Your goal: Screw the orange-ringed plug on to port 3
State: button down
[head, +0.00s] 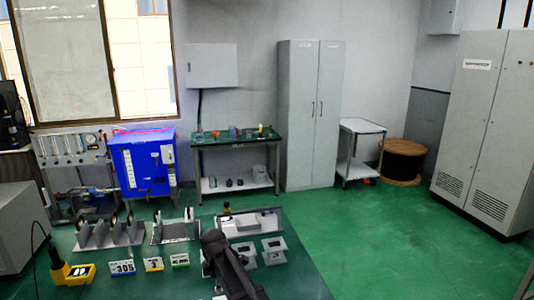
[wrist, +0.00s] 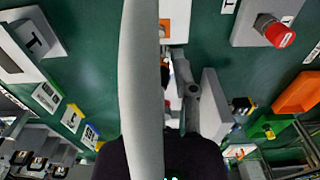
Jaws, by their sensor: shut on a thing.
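My gripper (wrist: 172,80) shows in the wrist view, with one grey finger (wrist: 187,90) in sight and the other hidden behind a long grey shape across the middle. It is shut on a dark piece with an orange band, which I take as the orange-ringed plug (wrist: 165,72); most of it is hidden. A white block with an orange patch (wrist: 175,20) lies just beyond the fingertips. I cannot tell whether the plug touches it. In the head view my dark arm reaches over the bench and hides the gripper. I cannot make out which fitting is port 3.
Grey brackets (head: 274,250) stand right of my arm, and a grey tray (head: 262,222) lies behind it. Numbered signs (head: 153,264) and a yellow device (head: 72,272) are to the left. The wrist view shows a red knob (wrist: 280,35) and an orange block (wrist: 298,92) at right.

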jog(key=shift+d, duration=0.1)
dwell(0.6)
jog(key=shift+s+d+f, duration=0.1)
jog(key=shift+s+d, duration=0.3)
jog(key=shift+d, duration=0.3)
jog(key=shift+s+d+f, duration=0.1)
jog(key=shift+s+d, duration=0.25)
jog(key=shift+d, duration=0.35)
jog(key=shift+s+d, duration=0.4)
jog(key=shift+d, duration=0.3)
jog(key=shift+d, duration=0.1)
jog(key=shift+s+d+f+b, duration=0.15)
jog(key=shift+s+d, duration=0.25)
jog(key=shift+d, duration=0.3)
jog(key=shift+s+d+b, duration=0.15)
jog(key=shift+s+d, duration=0.25)
jog(key=shift+d, duration=0.3)
jog(key=shift+s+d+f+b, duration=0.15)
jog(key=shift+s+d, duration=0.25)
jog(key=shift+d, duration=0.3)
jog(key=shift+d, duration=0.1)
jog(key=shift+s+d+f, duration=0.1)
jog(key=shift+s+d, duration=0.3)
jog(key=shift+d, duration=0.3)
jog(key=shift+s+d, duration=0.35)
jog(key=shift+d, duration=0.35)
jog(key=shift+s+d+f, duration=0.1)
jog(key=shift+s+d, duration=0.3)
jog(key=shift+d, duration=0.3)
jog(key=shift+d, duration=0.1)
